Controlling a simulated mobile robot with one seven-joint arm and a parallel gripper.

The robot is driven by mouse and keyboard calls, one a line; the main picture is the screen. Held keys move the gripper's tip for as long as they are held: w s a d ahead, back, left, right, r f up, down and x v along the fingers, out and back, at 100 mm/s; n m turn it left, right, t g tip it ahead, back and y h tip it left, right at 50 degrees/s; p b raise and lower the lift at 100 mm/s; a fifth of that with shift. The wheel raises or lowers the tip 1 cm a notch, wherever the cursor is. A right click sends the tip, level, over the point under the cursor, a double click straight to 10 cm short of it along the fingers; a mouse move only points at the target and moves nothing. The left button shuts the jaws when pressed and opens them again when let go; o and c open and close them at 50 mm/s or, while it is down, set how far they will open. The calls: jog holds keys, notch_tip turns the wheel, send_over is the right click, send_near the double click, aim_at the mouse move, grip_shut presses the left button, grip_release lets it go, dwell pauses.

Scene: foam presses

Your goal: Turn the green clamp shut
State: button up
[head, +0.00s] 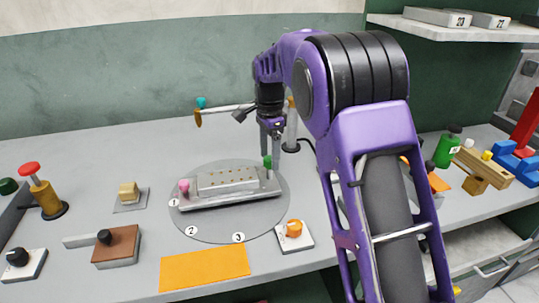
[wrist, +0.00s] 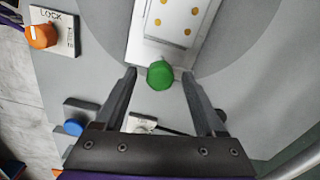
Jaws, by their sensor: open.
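The green clamp (head: 267,162) is a small knob at the right end of the grey mould (head: 227,181), which has a perforated top plate. A pink clamp (head: 184,186) is at the mould's left end. The mould lies on a round grey plate (head: 262,210) marked with numbers. My gripper (head: 270,149) points down over the green clamp. In the wrist view the green clamp (wrist: 160,75) shows between my open fingertips (wrist: 159,72), with a gap on each side. I cannot tell whether the fingertips are down at its height.
An orange LOCK knob (head: 294,229) is right of the plate; it also shows in the wrist view (wrist: 41,36). A thin post and bar with a teal knob (head: 201,102) stands behind. An orange mat (head: 205,268) lies in front. A red-topped plunger (head: 30,169) is far left.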

grip_shut()
jog(key=shift+r+n+p, duration=0.1)
jog(key=shift+n+p, duration=0.3)
jog(key=n+p, duration=0.2)
jog(key=shift+r+n, duration=0.1)
jog(key=shift+n, duration=0.3)
jog(key=n+p, duration=0.3)
jog(key=n, duration=0.2)
jog(key=n+p, duration=0.1)
jog(key=n, duration=0.3)
jog(key=shift+n+p, duration=0.35)
jog(key=shift+n, duration=0.05)
jog(key=shift+n+p, duration=0.3)
jog(key=shift+n, duration=2)
